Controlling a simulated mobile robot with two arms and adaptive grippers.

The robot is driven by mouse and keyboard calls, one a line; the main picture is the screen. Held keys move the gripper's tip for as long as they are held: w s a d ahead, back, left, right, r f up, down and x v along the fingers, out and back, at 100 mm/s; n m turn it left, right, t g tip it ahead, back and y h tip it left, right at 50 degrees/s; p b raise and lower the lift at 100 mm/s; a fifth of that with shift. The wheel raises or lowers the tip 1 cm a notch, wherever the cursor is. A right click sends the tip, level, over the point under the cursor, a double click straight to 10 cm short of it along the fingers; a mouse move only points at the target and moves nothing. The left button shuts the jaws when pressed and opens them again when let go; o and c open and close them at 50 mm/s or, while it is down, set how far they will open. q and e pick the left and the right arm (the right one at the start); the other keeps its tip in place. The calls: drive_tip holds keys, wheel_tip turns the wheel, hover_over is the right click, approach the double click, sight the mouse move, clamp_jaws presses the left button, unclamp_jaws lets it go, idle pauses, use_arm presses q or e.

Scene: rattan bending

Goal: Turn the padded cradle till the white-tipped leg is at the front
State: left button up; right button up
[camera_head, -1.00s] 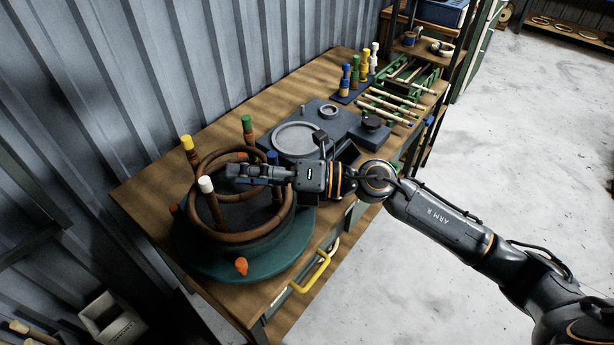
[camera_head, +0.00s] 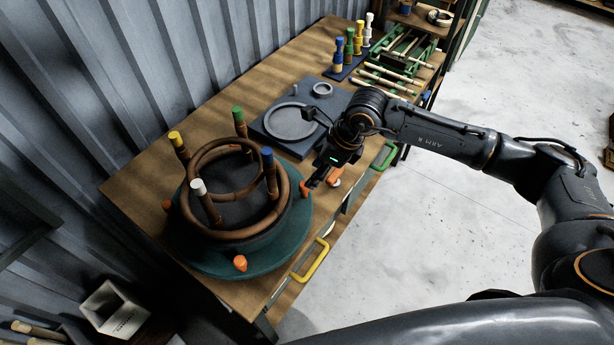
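The padded cradle (camera_head: 296,240) is a round teal base with a dark padded drum on the table. A rattan frame with brown rings (camera_head: 192,221) stands in it. The white-tipped leg (camera_head: 205,203) is at the left near side. The yellow-tipped leg (camera_head: 181,150) is at the far left, the green-tipped leg (camera_head: 240,124) at the back, the blue-tipped leg (camera_head: 269,172) at the right. Orange knobs show at the near rim (camera_head: 240,263) and left rim. My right gripper (camera_head: 320,182) points down right of the cradle; its finger opening is unclear. My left gripper is not in view.
A dark plate with a grey ring (camera_head: 290,121) lies behind the cradle. Capped pegs (camera_head: 349,48) and a green rack with sticks (camera_head: 402,58) are farther back. Yellow (camera_head: 311,262) and green (camera_head: 385,156) handles line the table front. A corrugated wall borders the left.

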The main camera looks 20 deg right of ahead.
drive_tip(key=p+x, duration=0.1)
drive_tip(key=x, duration=0.4)
drive_tip(key=shift+w+r, duration=0.1)
drive_tip(key=shift+w+a+f, duration=0.1)
drive_tip(key=shift+a+f, duration=0.1)
drive_tip(key=shift+f, duration=0.5)
drive_tip(key=shift+c, duration=0.4)
clamp_jaws()
